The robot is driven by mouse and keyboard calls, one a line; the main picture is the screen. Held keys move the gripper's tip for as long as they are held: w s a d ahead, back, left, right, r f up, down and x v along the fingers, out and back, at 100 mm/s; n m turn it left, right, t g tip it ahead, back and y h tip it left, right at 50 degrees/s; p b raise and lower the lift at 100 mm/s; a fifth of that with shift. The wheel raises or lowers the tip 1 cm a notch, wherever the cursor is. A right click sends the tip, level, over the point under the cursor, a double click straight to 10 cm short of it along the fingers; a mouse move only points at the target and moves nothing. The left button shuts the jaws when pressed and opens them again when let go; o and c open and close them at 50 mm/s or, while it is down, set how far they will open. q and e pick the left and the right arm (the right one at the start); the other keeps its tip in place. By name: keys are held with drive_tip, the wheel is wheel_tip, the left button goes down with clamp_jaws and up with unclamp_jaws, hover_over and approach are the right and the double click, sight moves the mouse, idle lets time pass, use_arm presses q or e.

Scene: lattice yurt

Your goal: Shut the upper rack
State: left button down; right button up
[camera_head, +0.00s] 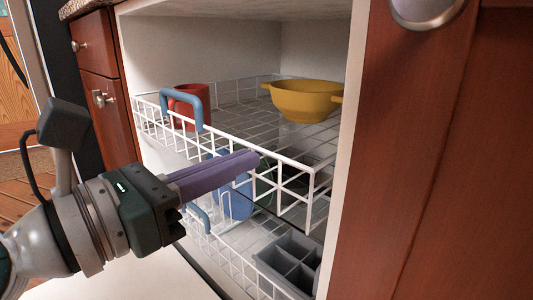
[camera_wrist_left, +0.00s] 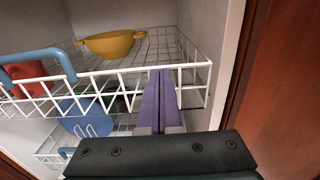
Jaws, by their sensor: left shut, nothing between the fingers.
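The upper rack (camera_head: 292,165) is a white wire basket in an open dishwasher. Its front stands out a little at the opening, and a blue handle (camera_head: 181,105) is on its front rail. The rack also shows in the left wrist view (camera_wrist_left: 205,80). A red mug (camera_head: 190,104) and a yellow bowl (camera_head: 302,101) with two handles sit in it. My left gripper (camera_head: 252,160) is shut and empty, its purple fingers at the rack's front wires, right of the handle. In the left wrist view its fingertips (camera_wrist_left: 160,75) overlap the front rail; I cannot tell whether they touch. My right gripper is out of view.
The lower rack (camera_head: 235,262) holds a blue item (camera_head: 232,190) and a grey cutlery basket (camera_head: 290,262). The opening's right wall (camera_head: 348,130) and a red-brown wood panel (camera_head: 415,150) stand close on the right. Drawers (camera_head: 100,100) are on the left.

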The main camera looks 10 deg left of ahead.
sight(262, 155)
use_arm(q)
drive_tip(key=shift+w+d, duration=0.3)
drive_tip(key=shift+w, duration=0.1)
drive_tip(key=x, duration=0.4)
drive_tip(key=shift+w+d+b, duration=0.15)
drive_tip(key=shift+w+b, duration=0.05)
drive_tip(key=shift+b, duration=0.1)
drive_tip(key=shift+s+f, duration=0.15)
